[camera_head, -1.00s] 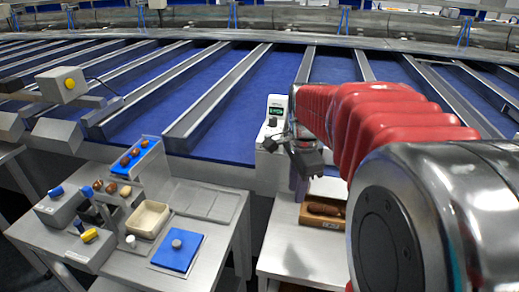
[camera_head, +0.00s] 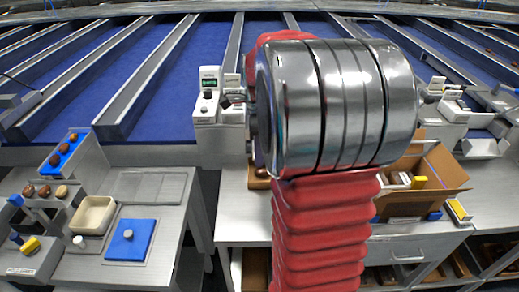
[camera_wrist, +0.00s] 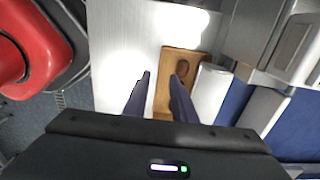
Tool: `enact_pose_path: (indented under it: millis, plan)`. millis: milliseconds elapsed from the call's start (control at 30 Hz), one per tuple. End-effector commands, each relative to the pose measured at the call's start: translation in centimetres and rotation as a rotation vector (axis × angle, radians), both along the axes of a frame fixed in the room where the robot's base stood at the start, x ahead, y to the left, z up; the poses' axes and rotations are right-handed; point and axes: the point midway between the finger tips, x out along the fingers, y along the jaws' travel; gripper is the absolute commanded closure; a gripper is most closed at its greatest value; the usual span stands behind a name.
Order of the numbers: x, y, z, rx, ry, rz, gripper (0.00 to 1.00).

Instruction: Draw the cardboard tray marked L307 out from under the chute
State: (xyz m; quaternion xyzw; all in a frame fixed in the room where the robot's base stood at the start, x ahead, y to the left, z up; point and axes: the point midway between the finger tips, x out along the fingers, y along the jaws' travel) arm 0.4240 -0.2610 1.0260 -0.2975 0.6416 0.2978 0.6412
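The brown cardboard tray (camera_wrist: 199,57) lies on the light bench top in the wrist view, with a dark brown date (camera_wrist: 182,67) inside. In the head view only a corner of the tray (camera_head: 258,182) shows beside my arm, which hides the rest and any marking. My gripper (camera_wrist: 160,77) is open. Its right finger overlaps the tray in the picture and its left finger lies over the bench left of it; I cannot tell whether either touches. No chute can be made out clearly above the tray.
A white device (camera_head: 207,97) stands behind the tray. An open cardboard box (camera_head: 421,172) with small items is at the right. At the left, a separate table carries a cream bin (camera_head: 92,216) and a blue pad (camera_head: 130,239). A floor gap separates the tables.

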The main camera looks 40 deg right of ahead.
Motion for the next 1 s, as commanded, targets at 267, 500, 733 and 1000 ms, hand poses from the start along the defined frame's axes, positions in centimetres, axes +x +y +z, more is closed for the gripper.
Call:
enact_pose_path:
  millis: [267,500,733,1000]
  plan:
    - [-0.1,0.0,-3.6,0.001,0.002,0.000,0.76]
    - [-0.1,0.0,-7.0,0.003,0.003,0.000,0.76]
    - [-0.1,0.0,-10.2,0.002,0.002,0.000,0.76]
    - [0.0,0.0,-12.5,0.000,0.000,0.000,0.76]
